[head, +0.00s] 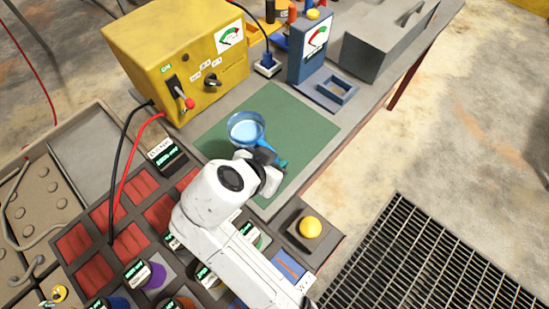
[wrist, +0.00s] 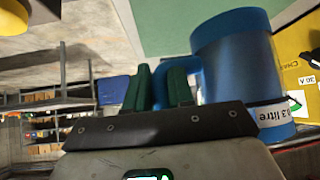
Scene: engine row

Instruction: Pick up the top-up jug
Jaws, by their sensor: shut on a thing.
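The top-up jug (head: 246,130) is a blue, round vessel with a pale blue inside, seen from above over the green mat (head: 215,145). In the wrist view the jug (wrist: 235,65) fills the right side, with a white label reading "0.3 litre". Its handle runs to the green fingers of my gripper (wrist: 160,88), which are shut on it. In the head view my gripper (head: 278,163) is at the jug's lower right, partly hidden by my white wrist. I cannot tell whether the jug touches the mat.
A yellow charger box (head: 150,50) with red and black cables stands behind left. A blue meter stand (head: 308,50) and a grey toolbox (head: 385,40) stand behind right. A yellow button (head: 310,227) is near my arm. The right part of the mat is clear.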

